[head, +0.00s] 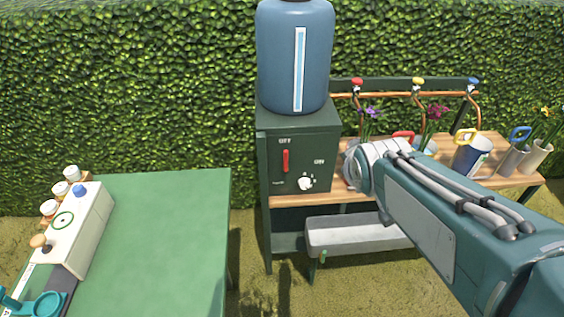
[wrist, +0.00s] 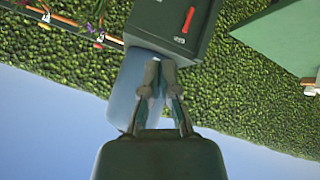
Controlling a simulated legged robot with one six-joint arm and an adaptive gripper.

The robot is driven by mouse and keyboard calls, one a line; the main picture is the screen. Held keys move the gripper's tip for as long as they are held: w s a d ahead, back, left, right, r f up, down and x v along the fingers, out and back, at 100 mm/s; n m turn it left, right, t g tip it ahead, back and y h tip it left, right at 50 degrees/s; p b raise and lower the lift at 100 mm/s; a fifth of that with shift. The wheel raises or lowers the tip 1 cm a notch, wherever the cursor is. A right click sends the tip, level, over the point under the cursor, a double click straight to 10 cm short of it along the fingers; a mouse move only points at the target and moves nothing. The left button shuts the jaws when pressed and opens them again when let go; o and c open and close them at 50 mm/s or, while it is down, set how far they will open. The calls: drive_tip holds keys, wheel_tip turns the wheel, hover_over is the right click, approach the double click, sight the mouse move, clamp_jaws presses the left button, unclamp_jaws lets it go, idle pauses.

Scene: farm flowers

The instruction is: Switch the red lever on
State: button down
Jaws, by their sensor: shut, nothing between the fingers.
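The red lever (head: 285,161) is on the front of a dark green control box (head: 324,145) under a blue water tank (head: 312,60). The lever stands upright, its top toward the OFF label; the ON label is to its right. In the wrist view, which is upside down, the lever (wrist: 188,21) shows near the top, on the box (wrist: 160,22). My gripper (wrist: 158,66) is shut and empty there, its fingers seen against the tank, apart from the lever. In the head view my arm comes in from the right, and the gripper's fingers cannot be made out.
A white dial (head: 306,184) sits low on the box. A grey trough (head: 350,236) hangs below. A green table (head: 170,240) with a white case (head: 75,232) is at left.

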drive_tip(key=w+a+f+n+t+y, duration=0.15)
drive_tip(key=w+f+n, duration=0.35)
drive_tip(key=w, duration=0.5)
drive_tip(key=w+f+n+t+y, duration=0.25)
drive_tip(key=w+f+n, duration=0.25)
drive_tip(key=w, duration=0.4)
drive_tip(key=w+a+f+n+t+y, duration=0.2)
drive_tip(key=w+f+n, duration=0.1)
drive_tip(key=f+n, duration=0.25)
drive_tip(key=n+y, duration=0.4)
approach(285, 159)
drive_tip(key=s+a, duration=0.1)
drive_tip(key=shift+s+a+f+t, duration=0.15)
drive_tip(key=shift+f+t, duration=0.15)
drive_tip(key=x, duration=1)
drive_tip(key=shift+r, duration=0.1)
